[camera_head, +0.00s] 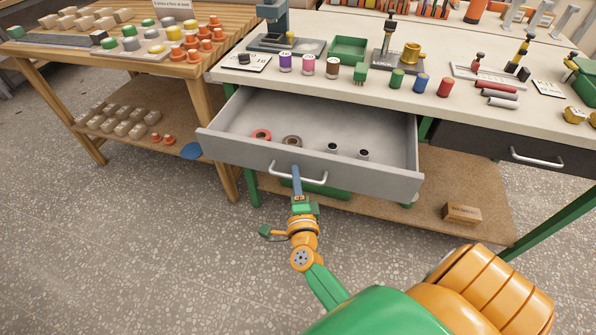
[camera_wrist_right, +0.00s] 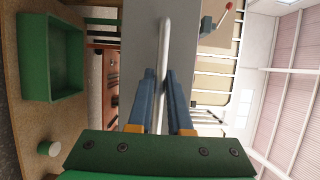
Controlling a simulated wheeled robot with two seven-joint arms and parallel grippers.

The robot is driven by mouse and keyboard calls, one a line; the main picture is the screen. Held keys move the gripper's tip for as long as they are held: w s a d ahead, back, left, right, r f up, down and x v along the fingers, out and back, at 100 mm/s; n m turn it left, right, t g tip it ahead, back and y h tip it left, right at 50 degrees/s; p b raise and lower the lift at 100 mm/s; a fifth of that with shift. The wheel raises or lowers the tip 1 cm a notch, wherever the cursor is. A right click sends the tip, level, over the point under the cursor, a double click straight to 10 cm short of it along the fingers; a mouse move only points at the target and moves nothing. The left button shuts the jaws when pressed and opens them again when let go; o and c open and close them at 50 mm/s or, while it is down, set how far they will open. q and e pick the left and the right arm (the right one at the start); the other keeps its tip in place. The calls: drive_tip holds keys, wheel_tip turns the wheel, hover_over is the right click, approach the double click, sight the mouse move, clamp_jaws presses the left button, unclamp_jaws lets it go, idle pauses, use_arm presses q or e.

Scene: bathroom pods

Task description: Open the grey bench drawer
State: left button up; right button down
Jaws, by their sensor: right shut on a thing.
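The grey bench drawer (camera_head: 370,182) stands pulled well out from under the left part of the bench in the head view, its inside open to sight. Its pale bar handle (camera_head: 315,182) is on the middle of the front. My right gripper (camera_head: 296,172) is at this handle, shut on it. In the right wrist view the two blue-grey fingers (camera_wrist_right: 160,77) are on either side of the handle bar (camera_wrist_right: 165,38), against the grey drawer front (camera_wrist_right: 139,40). My left gripper is not in view.
A red roll (camera_head: 261,135), a brown roll (camera_head: 292,141) and two small cylinders lie in the drawer. A second, dark drawer (camera_head: 480,148) is shut at right. A small box (camera_head: 461,213) sits on the lower shelf. The floor in front is clear.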

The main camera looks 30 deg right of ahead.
drive_tip(key=shift+s+a, duration=0.45)
drive_tip(key=shift+a, duration=0.15)
drive_tip(key=c, duration=0.8)
unclamp_jaws()
drive_tip(key=shift+c, duration=0.2)
drive_tip(key=v, duration=0.7)
